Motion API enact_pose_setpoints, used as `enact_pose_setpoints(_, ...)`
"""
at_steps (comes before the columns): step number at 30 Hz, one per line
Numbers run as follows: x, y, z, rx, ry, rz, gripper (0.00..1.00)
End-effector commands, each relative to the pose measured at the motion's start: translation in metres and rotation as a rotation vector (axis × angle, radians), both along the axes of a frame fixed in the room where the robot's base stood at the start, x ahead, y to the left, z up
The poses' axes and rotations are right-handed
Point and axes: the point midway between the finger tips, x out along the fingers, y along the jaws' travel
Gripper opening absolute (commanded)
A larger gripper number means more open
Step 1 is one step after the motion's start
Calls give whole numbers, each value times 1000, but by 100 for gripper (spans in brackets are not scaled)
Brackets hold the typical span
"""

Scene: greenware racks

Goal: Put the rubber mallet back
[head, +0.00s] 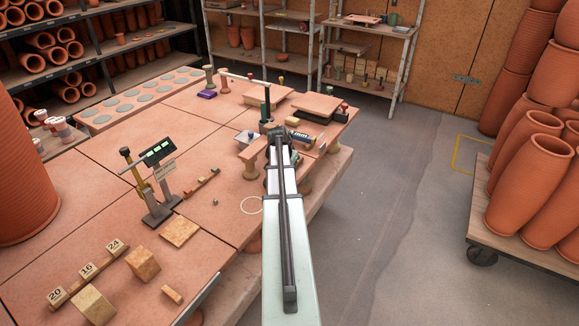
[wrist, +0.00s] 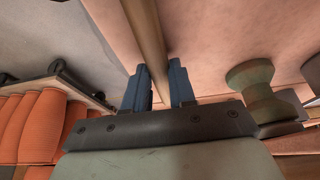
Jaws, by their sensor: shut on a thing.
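My gripper shows in the wrist view (wrist: 160,88), its two blue fingers closed on both sides of a brown wooden handle (wrist: 148,35). I take this to be the rubber mallet's handle; it runs up out of that view, and its head is not seen there. In the head view my gripper (head: 276,135) is at the far end of my arm, over the right part of the pink workbench (head: 205,225). My arm hides much of the gripper and the held thing there. I cannot make out the mallet's resting place.
A spool-shaped stand (wrist: 250,78) is right of the fingers in the wrist view. A cart of terracotta pots (head: 530,255) is at the right. Grey floor (head: 400,220) lies between.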

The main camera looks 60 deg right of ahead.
Motion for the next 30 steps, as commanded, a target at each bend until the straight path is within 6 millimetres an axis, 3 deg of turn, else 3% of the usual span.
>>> enact_pose_setpoints(1, 0, 0, -1, 0, 0, 0, 0)
enact_pose_setpoints(2, 0, 0, -1, 0, 0, 0, 26)
enact_pose_setpoints(11, 0, 0, -1, 0, 0, 0, 55)
enact_pose_setpoints(16, 0, 0, -1, 0, 0, 0, 55)
enact_pose_setpoints(24, 0, 0, -1, 0, 0, 0, 80)
enact_pose_setpoints(30, 0, 0, -1, 0, 0, 0, 80)
